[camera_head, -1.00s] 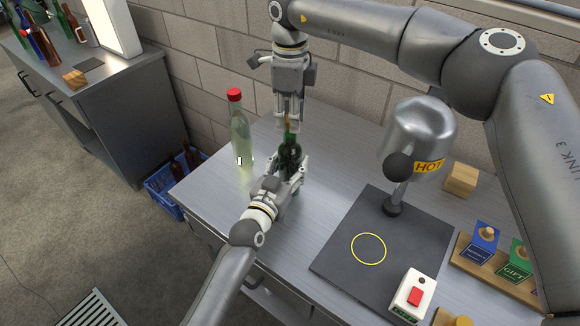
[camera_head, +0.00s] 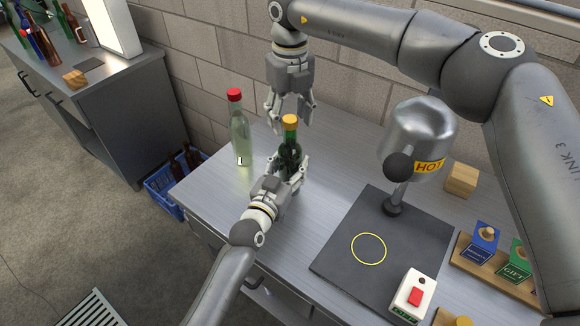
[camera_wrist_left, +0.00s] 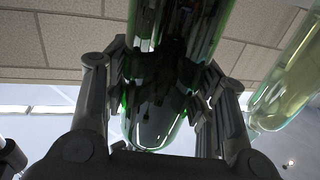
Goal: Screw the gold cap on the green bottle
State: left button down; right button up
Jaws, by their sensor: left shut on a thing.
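The green bottle (camera_head: 289,152) stands upright on the metal bench in the head view. The gold cap (camera_head: 290,121) sits on top of its neck; I cannot tell how tight it is. My left gripper (camera_head: 291,172) is shut around the lower body of the bottle. In the left wrist view, the bottle's green glass (camera_wrist_left: 165,110) shows between its fingers.
A clear bottle with a red cap (camera_head: 238,128) stands left of the green one. Right are a grey dome heater marked HOT (camera_head: 418,135), a dark mat (camera_head: 340,255), a red-button switch (camera_head: 413,296) and a wooden block (camera_head: 462,180). A blue crate (camera_head: 166,205) is on the floor.

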notch_tip(320, 180, up, 12)
dwell(0.6)
pick_arm(q)
jog(key=c, duration=0.5)
grip_release()
jog(key=shift+c, duration=0.2)
jog(key=v, duration=1.2)
